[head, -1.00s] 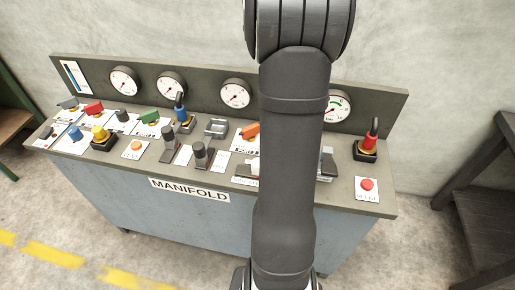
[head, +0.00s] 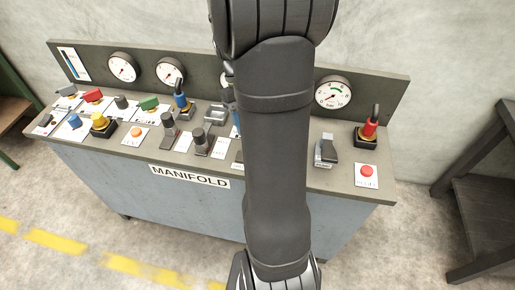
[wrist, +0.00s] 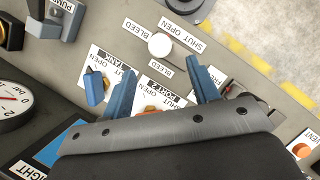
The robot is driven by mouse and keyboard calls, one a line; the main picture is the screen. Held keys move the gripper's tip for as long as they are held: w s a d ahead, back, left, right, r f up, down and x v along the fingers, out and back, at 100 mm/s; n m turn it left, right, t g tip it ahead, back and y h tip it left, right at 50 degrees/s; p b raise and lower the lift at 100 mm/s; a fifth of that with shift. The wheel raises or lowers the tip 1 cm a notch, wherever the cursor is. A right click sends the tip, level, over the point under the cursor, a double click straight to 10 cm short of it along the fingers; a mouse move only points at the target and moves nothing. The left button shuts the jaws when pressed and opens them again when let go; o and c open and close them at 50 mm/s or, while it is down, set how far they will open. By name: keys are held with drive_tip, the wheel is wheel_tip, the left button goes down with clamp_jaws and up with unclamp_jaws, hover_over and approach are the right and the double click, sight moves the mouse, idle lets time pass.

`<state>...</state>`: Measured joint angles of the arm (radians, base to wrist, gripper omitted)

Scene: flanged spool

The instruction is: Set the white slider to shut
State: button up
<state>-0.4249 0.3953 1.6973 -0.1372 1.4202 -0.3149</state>
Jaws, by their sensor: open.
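The white slider (wrist: 160,45) shows in the wrist view as a round white knob between labels reading BLEED and SHUT OPEN. I cannot tell which end it is set to. My gripper (wrist: 163,82) is open, with its two blue fingers spread apart below the knob in the picture. The knob lies beyond the line of the fingertips, not visibly touched by them. In the head view my arm covers the slider and most of my gripper.
In the wrist view a blue knob (wrist: 95,85) is close to the left finger, and an orange lever (wrist: 148,109) lies partly behind the gripper. A gauge (wrist: 12,100) is at the left.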

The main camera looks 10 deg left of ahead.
drive_tip(key=x, duration=0.9)
drive_tip(key=shift+s+d+f, duration=0.1)
drive_tip(key=shift+f, duration=0.2)
drive_tip(key=shift+c, duration=0.4)
clamp_jaws()
drive_tip(key=shift+a, duration=2.45)
drive_tip(key=shift+o, duration=0.4)
unclamp_jaws()
drive_tip(key=shift+a, duration=0.15)
drive_tip(key=shift+r, duration=0.1)
